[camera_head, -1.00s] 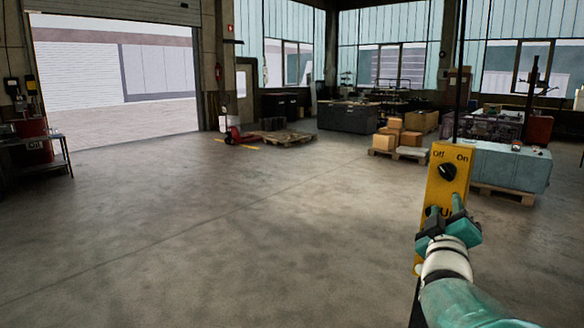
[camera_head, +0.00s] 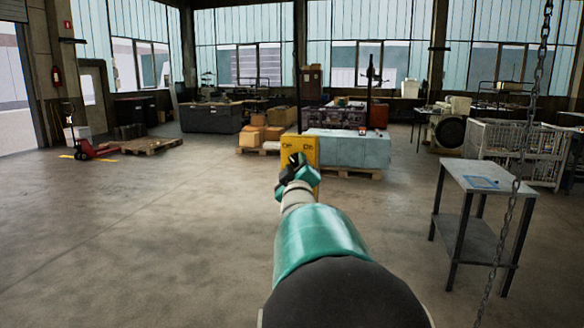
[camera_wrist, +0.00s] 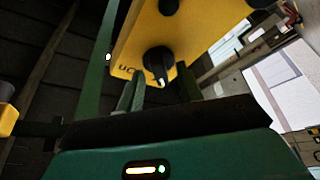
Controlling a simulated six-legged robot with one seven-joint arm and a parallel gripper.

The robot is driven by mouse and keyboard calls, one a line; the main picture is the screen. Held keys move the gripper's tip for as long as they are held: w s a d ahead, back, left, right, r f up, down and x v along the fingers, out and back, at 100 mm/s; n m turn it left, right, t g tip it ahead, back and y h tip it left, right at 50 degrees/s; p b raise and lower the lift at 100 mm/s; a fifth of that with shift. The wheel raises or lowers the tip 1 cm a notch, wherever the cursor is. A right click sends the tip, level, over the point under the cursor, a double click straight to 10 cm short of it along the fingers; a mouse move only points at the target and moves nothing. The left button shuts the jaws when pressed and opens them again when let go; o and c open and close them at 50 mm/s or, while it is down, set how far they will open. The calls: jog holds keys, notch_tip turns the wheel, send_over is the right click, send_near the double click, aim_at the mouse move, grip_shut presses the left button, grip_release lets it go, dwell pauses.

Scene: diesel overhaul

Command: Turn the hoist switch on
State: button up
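The yellow hoist control box (camera_head: 311,150) stands ahead of me in the head view, with "Off" and "On" labels along its top. My gripper (camera_head: 294,170) is in front of it and covers most of its lower face. In the wrist view the box (camera_wrist: 128,45) looks upside down. The black rotary switch (camera_wrist: 157,60) shows there with a white mark pointing down the picture, beside the inverted "On" label. My gripper (camera_wrist: 160,90) is open there, one finger on each side of the switch's lower part. I cannot tell whether the fingers touch it. The "Off" label is hidden there.
A second black control (camera_wrist: 168,6) sits on the box at the wrist view's top edge. In the head view a metal table (camera_head: 485,180) and a hanging chain (camera_head: 517,185) stand at right. A blue block on a pallet (camera_head: 350,148) lies behind the box.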

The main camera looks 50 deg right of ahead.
grip_shut()
jog(key=shift+m, duration=0.3)
jog(key=m+h, duration=0.1)
jog(key=m, duration=0.1)
jog(key=m+g, duration=0.1)
jog(key=m, duration=0.1)
jog(key=m+h, duration=0.1)
jog(key=shift+w+a+f+m+g+h, duration=0.15)
jog(key=shift+w+m+g+h, duration=0.15)
jog(key=shift+m+g, duration=0.1)
jog(key=m+g, duration=0.1)
jog(key=m, duration=0.1)
jog(key=m+g+h, duration=0.1)
jog(key=m, duration=0.2)
jog(key=shift+h, duration=0.3)
jog(key=m+g, duration=0.1)
jog(key=m, duration=0.2)
jog(key=m+g+h, duration=0.1)
jog(key=m+g, duration=0.1)
jog(key=m, duration=0.2)
jog(key=shift+w+a+g, duration=0.1)
jog(key=shift+w+g, duration=0.05)
jog(key=shift+g, duration=0.15)
jog(key=m+g, duration=0.1)
jog(key=m, duration=0.2)
jog(key=m+g, duration=0.2)
jog(key=m, duration=0.1)
jog(key=shift+m+g, duration=0.3)
